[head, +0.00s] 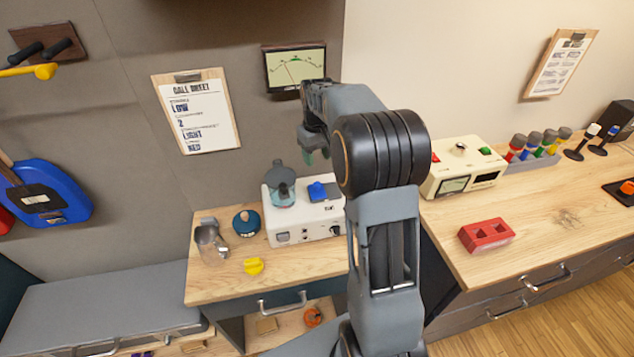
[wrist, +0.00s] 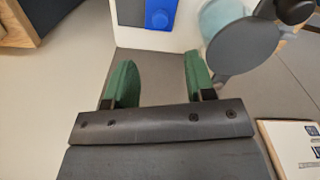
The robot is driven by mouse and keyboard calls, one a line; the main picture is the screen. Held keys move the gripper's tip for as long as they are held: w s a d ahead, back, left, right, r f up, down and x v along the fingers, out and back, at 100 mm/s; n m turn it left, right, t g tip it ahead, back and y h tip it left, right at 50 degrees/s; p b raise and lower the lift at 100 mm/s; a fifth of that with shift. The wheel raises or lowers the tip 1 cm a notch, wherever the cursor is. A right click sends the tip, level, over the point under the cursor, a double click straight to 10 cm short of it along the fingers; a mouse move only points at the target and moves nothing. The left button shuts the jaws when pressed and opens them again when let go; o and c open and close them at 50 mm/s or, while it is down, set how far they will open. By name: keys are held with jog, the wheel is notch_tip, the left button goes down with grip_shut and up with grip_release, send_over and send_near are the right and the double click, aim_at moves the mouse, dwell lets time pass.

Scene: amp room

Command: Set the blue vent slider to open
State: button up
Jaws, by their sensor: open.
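The blue vent slider (head: 318,191) sits on top of the white amp box (head: 290,234), near the back right of its top. In the wrist view the slider (wrist: 160,14) shows at the top edge, partly cut off, on the white box. My gripper (head: 308,157) is above and behind the box near the wall. Its green fingers (wrist: 160,78) are apart with nothing between them, and the slider lies beyond their tips, not touched. I cannot read which position the slider is in.
A grey lidded glass container (head: 281,190) stands on the box, left of the slider; its grey lid (wrist: 243,45) shows close to the right finger. A clear jug (head: 211,243), a dark blue round object (head: 246,222) and a yellow piece (head: 253,266) stand on the wooden counter.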

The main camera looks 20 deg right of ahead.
aim_at(317, 183)
notch_tip(317, 183, down, 11)
jog(key=shift+r+p, duration=0.15)
jog(key=shift+p, duration=0.5)
grip_shut()
